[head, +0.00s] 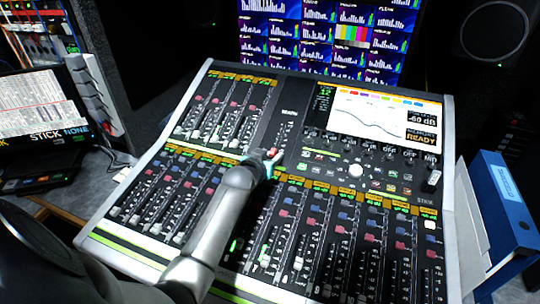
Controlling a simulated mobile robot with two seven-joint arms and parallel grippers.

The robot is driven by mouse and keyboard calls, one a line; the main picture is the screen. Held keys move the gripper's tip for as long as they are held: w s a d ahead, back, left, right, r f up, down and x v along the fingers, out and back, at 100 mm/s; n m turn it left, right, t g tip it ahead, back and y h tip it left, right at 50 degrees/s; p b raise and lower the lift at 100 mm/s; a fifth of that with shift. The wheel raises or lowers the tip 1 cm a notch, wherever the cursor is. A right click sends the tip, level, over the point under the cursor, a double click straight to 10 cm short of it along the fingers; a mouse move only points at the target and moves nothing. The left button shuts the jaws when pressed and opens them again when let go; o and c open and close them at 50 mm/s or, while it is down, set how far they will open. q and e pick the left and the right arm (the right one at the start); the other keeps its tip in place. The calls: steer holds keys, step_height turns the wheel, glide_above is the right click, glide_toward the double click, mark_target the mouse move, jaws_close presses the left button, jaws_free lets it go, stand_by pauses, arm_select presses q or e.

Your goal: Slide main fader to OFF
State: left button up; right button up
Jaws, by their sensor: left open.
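The mixing console (300,82) fills the middle of the head view, tilted in the picture. A separate fader strip (284,133), with a small label too blurred to read surely, runs down its upper middle; it looks like the main fader. A reddish cap (272,153) shows at the strip's lower end, right at my left gripper's tips. My left gripper (266,160) is open there, its arm reaching in from the lower left across the channel faders. I cannot tell whether the fingers touch the cap. The arm hides part of the console. My right gripper is out of view.
Rows of channel faders (222,122) lie around the strip. A console screen (375,118) reads "-60 dB" and "READY". A blue binder (503,205) and papers stand at the right. A small monitor (40,105) stands left, a large display (320,35) behind.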

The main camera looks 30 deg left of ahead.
arm_select(q)
steer(key=shift+r, duration=0.1)
steer(key=shift+s+d+r, duration=0.1)
steer(key=shift+s+r, duration=0.1)
steer(key=shift+s, duration=0.25)
steer(key=p+v, duration=0.4)
steer(key=v, duration=1)
steer(key=shift+s+d+f, duration=0.1)
steer(key=shift+s, duration=0.1)
